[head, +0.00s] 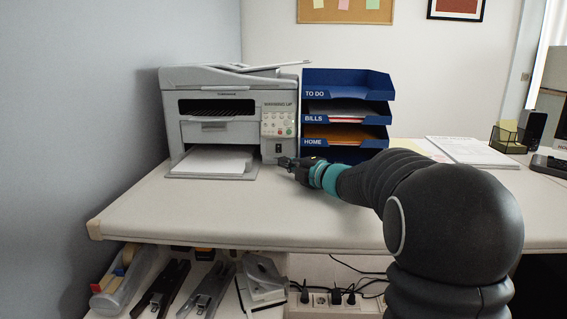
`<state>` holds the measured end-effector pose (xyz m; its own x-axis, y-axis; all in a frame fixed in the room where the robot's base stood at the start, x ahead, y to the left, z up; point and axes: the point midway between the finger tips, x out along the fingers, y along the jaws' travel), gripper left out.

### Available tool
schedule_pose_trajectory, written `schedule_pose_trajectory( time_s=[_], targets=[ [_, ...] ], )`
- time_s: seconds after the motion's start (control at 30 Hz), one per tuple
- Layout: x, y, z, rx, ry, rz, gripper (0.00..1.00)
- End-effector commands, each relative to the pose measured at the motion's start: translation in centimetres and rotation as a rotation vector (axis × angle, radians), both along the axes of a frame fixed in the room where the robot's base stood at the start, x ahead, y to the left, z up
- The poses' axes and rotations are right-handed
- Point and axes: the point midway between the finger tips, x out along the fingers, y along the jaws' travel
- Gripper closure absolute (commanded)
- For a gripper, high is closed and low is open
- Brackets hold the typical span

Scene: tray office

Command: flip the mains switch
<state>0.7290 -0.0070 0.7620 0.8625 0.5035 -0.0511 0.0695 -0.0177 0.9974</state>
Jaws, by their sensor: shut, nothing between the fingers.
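The printer (215,125) is a grey and white machine at the back left of the desk. Its mains switch (278,148) is a small dark rocker low on the right of its front, below the button panel (277,122). Small text above the buttons appears to read "WARMING UP". My gripper (284,162) is shut and empty, just below the switch and close to the printer's front. I cannot tell whether the fingertips touch the printer. The rocker's position is too small to make out.
Blue letter trays (347,82) marked TO DO, BILLS and HOME stand right beside the printer, behind my gripper. A paper output tray (212,162) sticks out at the printer's front. The desk (190,208) is clear in front.

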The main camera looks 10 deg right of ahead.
Motion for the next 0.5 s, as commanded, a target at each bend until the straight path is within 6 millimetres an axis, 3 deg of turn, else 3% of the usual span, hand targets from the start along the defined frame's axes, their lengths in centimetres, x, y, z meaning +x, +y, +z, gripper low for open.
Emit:
schedule_pose_trajectory(
  time_s=[0.2,0.5],
  targets=[
    [-3.9,-2.4,-0.3,0.001,0.001,-0.003,1.00],
    [-6.7,-4.0,-0.6,0.001,0.001,-0.001,1.00]
  ],
)
